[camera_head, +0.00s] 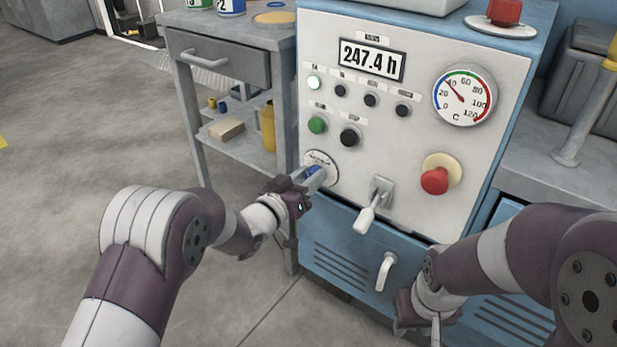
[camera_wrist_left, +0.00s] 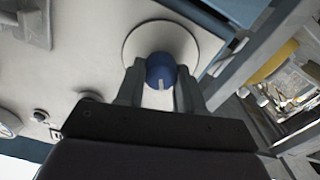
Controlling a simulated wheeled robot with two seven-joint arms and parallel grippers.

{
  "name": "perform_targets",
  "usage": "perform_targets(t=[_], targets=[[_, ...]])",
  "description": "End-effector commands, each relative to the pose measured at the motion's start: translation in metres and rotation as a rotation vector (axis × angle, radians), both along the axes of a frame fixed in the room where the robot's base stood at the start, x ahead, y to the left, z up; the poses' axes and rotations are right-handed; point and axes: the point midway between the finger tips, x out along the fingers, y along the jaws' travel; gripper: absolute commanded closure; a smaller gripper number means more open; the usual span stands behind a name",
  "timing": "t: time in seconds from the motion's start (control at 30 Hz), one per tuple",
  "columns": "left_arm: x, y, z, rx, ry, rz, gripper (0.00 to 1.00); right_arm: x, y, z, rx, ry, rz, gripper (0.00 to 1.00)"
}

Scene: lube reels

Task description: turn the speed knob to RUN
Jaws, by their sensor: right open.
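The speed knob (camera_head: 313,170) is blue, on a round white dial plate (camera_head: 326,160) at the lower left of the machine's front panel. My left gripper (camera_head: 314,178) is at the knob and partly covers it in the head view. In the left wrist view, the knob (camera_wrist_left: 160,70) sits between the two fingers (camera_wrist_left: 160,85), which appear to close on its sides. A pale pointer line on the knob faces the gripper's palm. The dial's lettering is too small to read. My right gripper (camera_head: 420,325) is open, low in front of the blue cabinet.
The panel (camera_head: 410,140) also carries a grey lever switch (camera_head: 372,207), a red emergency button (camera_head: 435,180), green and black push buttons, a gauge and an hour display. A cabinet handle (camera_head: 385,271) sticks out below. A grey shelf cart (camera_head: 222,65) stands left of the machine.

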Motion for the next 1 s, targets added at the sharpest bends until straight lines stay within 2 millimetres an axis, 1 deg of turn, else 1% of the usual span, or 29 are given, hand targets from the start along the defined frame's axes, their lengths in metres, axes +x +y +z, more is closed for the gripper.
perform_targets(t=[0.17, 0.37, 0.57, 1.0], targets=[[0.0, 0.0, 0.0002, 0.012, -0.009, 0.0, 0.93, 0.0, 0.0, 0.0004, 0.0, 0.0, 0.0, 0.57], [-0.0002, -0.0003, 0.0007, 0.078, -0.057, 0.0, 0.93, -0.0001, 0.0, 0.0022, 0.0, 0.0, 0.0, 0.57], [-0.0004, -0.0007, 0.0009, 0.204, -0.149, 0.0, 0.93, 0.0, 0.0, 0.0045, 0.0, 0.0, 0.0, 0.57], [-0.0014, -0.0018, -0.0008, 0.539, -0.392, -0.001, 0.93, 0.0, 0.0, 0.0037, 0.0, 0.0, 0.0, 0.57]])
